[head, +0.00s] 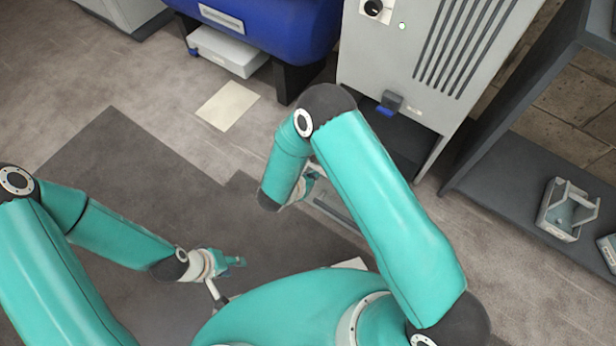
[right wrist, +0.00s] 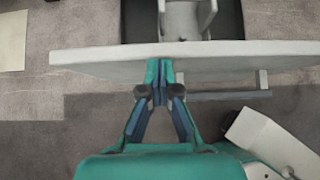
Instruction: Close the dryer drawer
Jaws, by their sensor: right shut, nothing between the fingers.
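The dryer (head: 410,60) is a light grey cabinet with a knob and dark vent slots at the top right of the head view. Its lower opening (head: 405,140) is dark, and the drawer stands pulled out, largely hidden by my right arm. The drawer's pale front panel (right wrist: 95,60) spans the right wrist view, with a bar handle (right wrist: 222,95) below it. My right gripper (right wrist: 160,75) is shut and empty, its tips at the panel's lower edge; contact is unclear. It also shows in the head view (head: 312,180). My left gripper (head: 238,262) is apart from the drawer; its finger opening is too small to judge.
A blue machine (head: 275,30) stands left of the dryer, with a white box (head: 228,50) below it and a pale sheet (head: 228,105) on the floor. A dark shelf (head: 510,190) on the right holds a grey caddy (head: 567,212). The floor at left is clear.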

